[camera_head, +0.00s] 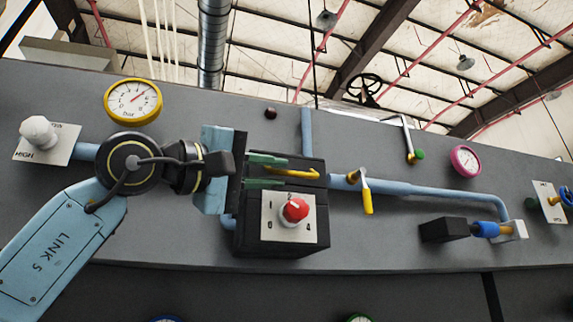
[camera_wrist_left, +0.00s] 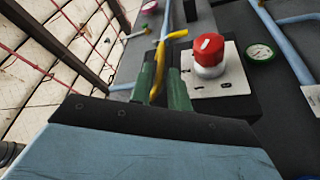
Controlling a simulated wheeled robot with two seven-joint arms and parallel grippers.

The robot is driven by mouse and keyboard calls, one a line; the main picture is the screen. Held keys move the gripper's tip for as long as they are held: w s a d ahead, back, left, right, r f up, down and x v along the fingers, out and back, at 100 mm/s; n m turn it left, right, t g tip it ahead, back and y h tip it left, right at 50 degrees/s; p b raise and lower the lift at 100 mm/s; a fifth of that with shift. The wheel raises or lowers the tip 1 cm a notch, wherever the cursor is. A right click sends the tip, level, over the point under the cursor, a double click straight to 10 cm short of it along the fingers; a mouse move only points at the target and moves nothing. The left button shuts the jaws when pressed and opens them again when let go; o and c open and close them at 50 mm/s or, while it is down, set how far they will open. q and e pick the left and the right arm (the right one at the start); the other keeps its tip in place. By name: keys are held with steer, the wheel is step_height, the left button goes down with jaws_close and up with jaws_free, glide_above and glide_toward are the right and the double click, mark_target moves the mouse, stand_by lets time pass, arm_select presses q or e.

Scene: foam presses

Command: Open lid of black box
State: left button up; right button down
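The black box (camera_head: 248,236) is fixed on the grey panel, with a red knob (camera_head: 294,210) on a white plate on its front. Its lid, with a yellow handle (camera_head: 292,173), looks closed. My left gripper (camera_head: 266,170) comes from the left, its two green fingers apart at the handle's left end. In the left wrist view the yellow handle (camera_wrist_left: 160,56) runs between the fingertips of the left gripper (camera_wrist_left: 166,76), nearer one finger, with a gap to the other. Firm contact is not visible. The red knob (camera_wrist_left: 209,50) stands beside the fingers there. My right gripper is not in view.
A blue pipe (camera_head: 425,189) with a yellow-handled valve (camera_head: 366,196) runs right of the box. A yellow gauge (camera_head: 133,101) and a white knob (camera_head: 38,132) are at the left. A smaller black block (camera_head: 443,230) is at the right.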

mark_target(278, 173)
arm_select(q)
steer(key=shift+p+x, duration=0.3)
steer(key=shift+x, duration=1.4)
jaws_close()
